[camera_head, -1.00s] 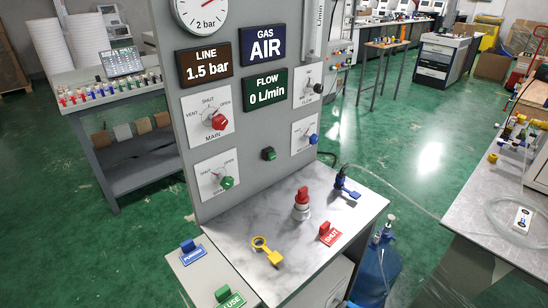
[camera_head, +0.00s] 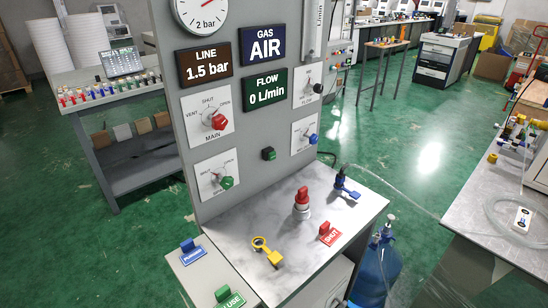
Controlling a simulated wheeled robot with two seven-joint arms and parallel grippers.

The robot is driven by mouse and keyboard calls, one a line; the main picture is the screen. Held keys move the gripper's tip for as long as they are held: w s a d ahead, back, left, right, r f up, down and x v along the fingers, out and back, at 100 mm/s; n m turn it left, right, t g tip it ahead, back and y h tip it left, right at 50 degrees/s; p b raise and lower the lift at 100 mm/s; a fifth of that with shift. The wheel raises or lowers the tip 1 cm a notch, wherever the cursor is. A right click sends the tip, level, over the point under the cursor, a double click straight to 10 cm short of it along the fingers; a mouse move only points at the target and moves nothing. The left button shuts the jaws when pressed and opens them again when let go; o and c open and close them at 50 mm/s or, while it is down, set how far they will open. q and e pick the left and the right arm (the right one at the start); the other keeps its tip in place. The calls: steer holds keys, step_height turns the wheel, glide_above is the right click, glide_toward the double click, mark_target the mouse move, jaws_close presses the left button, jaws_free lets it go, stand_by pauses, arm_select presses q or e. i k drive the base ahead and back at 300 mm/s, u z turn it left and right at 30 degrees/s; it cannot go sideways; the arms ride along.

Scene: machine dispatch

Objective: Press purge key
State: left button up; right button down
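No key reads clearly as "purge" in the head view. A small dark green push key (camera_head: 268,154) sits on the lower right of the grey upright panel (camera_head: 262,120). A blue block sign (camera_head: 192,252) stands on the low front ledge; its label is too small to read surely. The displays read LINE 1.5 bar, GAS AIR and FLOW 0 L/min. Neither of my grippers is in view.
The marbled bench top (camera_head: 235,233) holds a red-topped fitting (camera_head: 302,204), a yellow ring-ended tag (camera_head: 268,251), a red SHUT sign (camera_head: 328,234) and a blue fitting (camera_head: 345,186). A green sign (camera_head: 228,298) is at the front. A blue bottle (camera_head: 376,270) stands right of the bench.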

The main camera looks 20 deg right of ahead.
mark_target(272, 156)
steer(key=k, duration=0.5)
steer(key=u, duration=1.3)
steer(key=i, duration=1.3)
steer(key=z, duration=2.65)
